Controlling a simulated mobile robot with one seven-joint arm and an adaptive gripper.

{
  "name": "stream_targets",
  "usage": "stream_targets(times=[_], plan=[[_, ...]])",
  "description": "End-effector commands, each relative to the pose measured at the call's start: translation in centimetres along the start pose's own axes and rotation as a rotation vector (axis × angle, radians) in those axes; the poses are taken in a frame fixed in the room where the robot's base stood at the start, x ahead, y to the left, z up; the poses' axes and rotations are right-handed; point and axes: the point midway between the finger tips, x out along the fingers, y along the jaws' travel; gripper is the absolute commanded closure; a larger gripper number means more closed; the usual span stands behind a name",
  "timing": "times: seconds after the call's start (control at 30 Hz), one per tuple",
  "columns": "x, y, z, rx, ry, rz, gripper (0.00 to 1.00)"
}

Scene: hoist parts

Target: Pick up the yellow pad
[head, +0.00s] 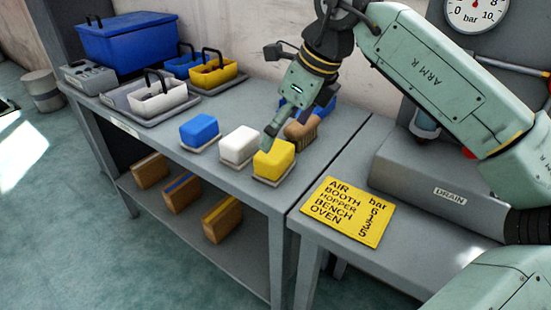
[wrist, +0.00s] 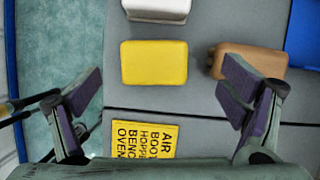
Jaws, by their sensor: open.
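The yellow pad (head: 274,158) rests on a thin grey base near the front right edge of the bench. In the wrist view the yellow pad (wrist: 154,62) lies flat ahead of my fingertips, roughly centred between them. My gripper (head: 275,137) is at the pad in the head view, one finger overlapping its upper left side. In the wrist view my gripper (wrist: 162,93) is wide open with nothing between its fingers. Whether a finger touches the pad cannot be told.
A white pad (head: 239,143) and a blue pad (head: 200,131) stand in a row to the left. A brown brush-like block (head: 302,130) and a blue item sit close behind my gripper. A yellow sign (head: 346,211) lies on the right-hand bench. Trays with caddies stand at the back left.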

Motion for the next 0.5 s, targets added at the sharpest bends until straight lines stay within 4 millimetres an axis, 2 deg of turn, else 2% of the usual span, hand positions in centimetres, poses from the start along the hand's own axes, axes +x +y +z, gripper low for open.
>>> stream_targets(times=[0.17,0.4,0.5], plan=[[1.3,0.2,-0.2,-0.001,0.0,0.001,0.09],[4.7,0.8,-0.6,-0.002,0.0,0.002,0.09],[5.5,0.8,-0.6,-0.001,-0.002,0.001,0.09]])
